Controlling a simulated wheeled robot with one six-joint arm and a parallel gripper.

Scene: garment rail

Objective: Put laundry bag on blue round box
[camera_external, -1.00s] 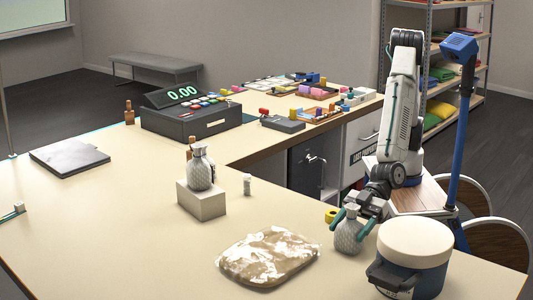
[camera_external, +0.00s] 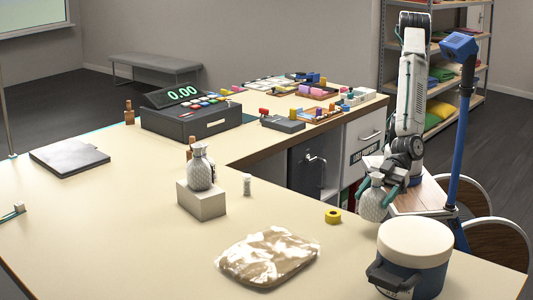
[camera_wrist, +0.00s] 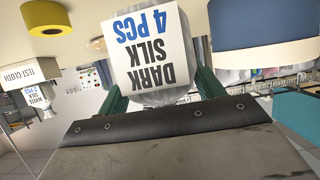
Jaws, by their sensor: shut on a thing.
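My gripper (camera_external: 376,187) is shut on a grey-white patterned laundry bag (camera_external: 373,206), with a green finger on each side of it. The bag hangs upright, raised behind the blue round box. In the wrist view the held bag (camera_wrist: 160,97) has a tag reading "DARK SILK 4 PCS", which hides much of it. The blue round box (camera_external: 428,277) has a cream lid and stands at the counter's front right. It also shows at the top right of the wrist view (camera_wrist: 262,22). The bag and box are apart.
A similar bag (camera_external: 201,172) stands on a pale block (camera_external: 201,203) at mid-counter. A yellow tape roll (camera_external: 332,216) lies left of my gripper. A brown-and-white folded cloth (camera_external: 268,256) lies left of the box. A blue stand (camera_external: 463,130) rises behind the box.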

